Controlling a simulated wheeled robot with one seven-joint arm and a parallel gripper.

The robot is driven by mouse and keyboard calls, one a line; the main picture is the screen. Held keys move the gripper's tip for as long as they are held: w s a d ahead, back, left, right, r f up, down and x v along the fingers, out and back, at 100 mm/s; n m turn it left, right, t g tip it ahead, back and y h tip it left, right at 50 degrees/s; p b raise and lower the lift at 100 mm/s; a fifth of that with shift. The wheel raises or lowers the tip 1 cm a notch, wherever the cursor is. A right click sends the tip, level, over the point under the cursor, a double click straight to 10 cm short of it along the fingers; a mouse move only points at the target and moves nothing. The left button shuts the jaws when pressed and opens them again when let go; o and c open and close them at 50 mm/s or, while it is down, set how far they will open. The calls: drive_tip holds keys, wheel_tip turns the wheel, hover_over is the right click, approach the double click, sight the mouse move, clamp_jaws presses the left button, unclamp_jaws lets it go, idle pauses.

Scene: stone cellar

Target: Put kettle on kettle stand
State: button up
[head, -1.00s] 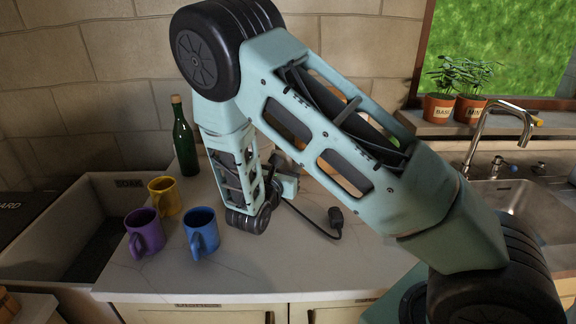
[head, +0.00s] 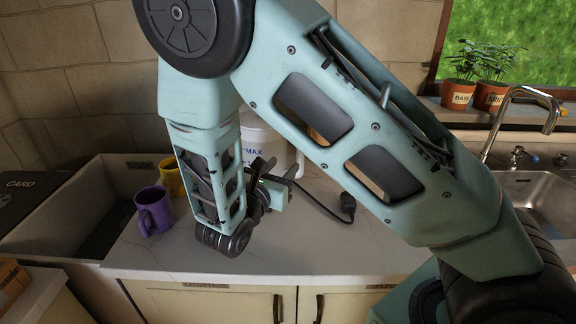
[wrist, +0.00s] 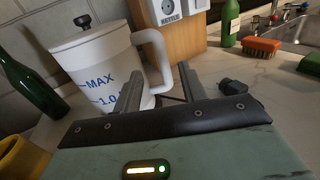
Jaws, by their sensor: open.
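The white kettle (wrist: 97,90) stands upright at the left in the wrist view, with a black lid knob and blue MAX marks. Its white handle (wrist: 156,62) faces right. In the head view the kettle (head: 262,143) shows partly behind my arm. My gripper (wrist: 160,82) is open, its two fingers near the handle, one on each side of it in the picture; contact cannot be told. In the head view my gripper (head: 280,180) is low over the counter in front of the kettle. I cannot make out the kettle stand; the kettle's base is hidden.
A black plug on a cord (head: 347,205) lies on the counter. Purple (head: 154,210) and yellow (head: 170,178) mugs stand left. A wooden block with a socket (wrist: 168,12), an orange brush (wrist: 262,50) and green bottles are beyond. Counter front is clear.

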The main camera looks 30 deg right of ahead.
drive_tip(key=s+a+f+m+g+y, duration=0.1)
drive_tip(key=s+a+m+g+y, duration=0.2)
drive_tip(key=s+m+g+y, duration=0.85)
drive_tip(key=s+a+r+m+t+y, duration=0.2)
drive_tip(key=s+a+r+m+y, duration=0.1)
drive_tip(key=s+a, duration=1)
drive_tip(key=shift+s+a+r+m+y, duration=0.15)
drive_tip(key=shift+a+r+m+y, duration=0.1)
drive_tip(key=shift+m+y, duration=0.6)
